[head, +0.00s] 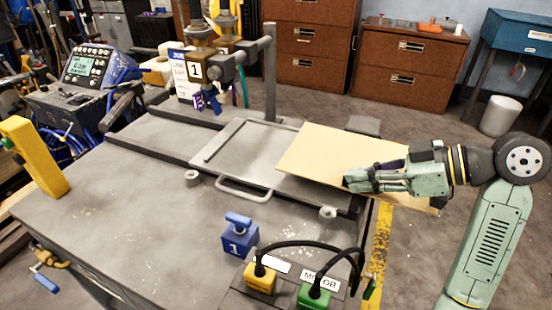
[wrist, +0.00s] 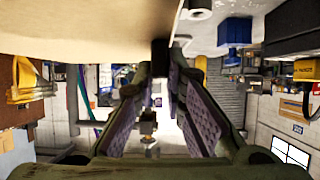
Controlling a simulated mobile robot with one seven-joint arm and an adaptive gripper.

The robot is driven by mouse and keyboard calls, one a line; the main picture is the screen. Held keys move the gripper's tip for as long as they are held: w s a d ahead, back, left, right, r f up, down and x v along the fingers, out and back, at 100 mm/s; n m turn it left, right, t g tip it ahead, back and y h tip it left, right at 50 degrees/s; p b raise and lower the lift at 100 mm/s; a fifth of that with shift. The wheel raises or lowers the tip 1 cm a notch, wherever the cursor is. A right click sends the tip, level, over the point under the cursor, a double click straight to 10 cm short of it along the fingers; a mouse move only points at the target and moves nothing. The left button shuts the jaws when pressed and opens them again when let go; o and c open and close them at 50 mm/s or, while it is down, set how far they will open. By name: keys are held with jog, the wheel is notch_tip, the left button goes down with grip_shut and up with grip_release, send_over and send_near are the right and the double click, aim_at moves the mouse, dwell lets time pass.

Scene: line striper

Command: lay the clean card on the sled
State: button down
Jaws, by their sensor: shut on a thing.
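The clean card (head: 325,150) is a flat, pale tan sheet in the head view. My gripper (head: 352,182) is shut on its near edge, with the card held roughly level. The card's left part overlaps the right side of the sled (head: 232,150) in the picture; whether it touches the sled cannot be told. The sled is a grey metal plate with a raised rim and a front handle (head: 243,190), and its left part shows bare. In the wrist view the card (wrist: 80,25) fills the upper left, and my gripper's purple-padded fingers (wrist: 160,80) reach toward its edge.
A spray head post (head: 268,75) stands behind the sled. A blue block marked 1 (head: 239,236) and a cabled box (head: 285,285) sit at the table's front. A yellow block (head: 33,157) stands at left. The table's left middle is clear.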

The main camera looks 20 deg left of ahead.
aim_at(279, 166)
jog(key=a, duration=1.1)
jog(key=w+a, duration=0.1)
jog(key=a, duration=0.4)
jog(key=shift+a, duration=0.15)
jog(key=f+b, duration=0.3)
jog(key=shift+a+f, duration=0.25)
jog(key=shift+a, duration=0.15)
jog(key=shift+f+b, duration=0.15)
jog(key=shift+b, duration=0.2)
jog(key=c, duration=1.7)
grip_release()
jog(key=shift+o, duration=0.2)
jog(key=shift+d+r, duration=0.15)
jog(key=shift+r, duration=0.1)
jog(key=v, duration=1.1)
jog(key=shift+d+r+b, duration=0.15)
jog(key=shift+d+b, duration=0.2)
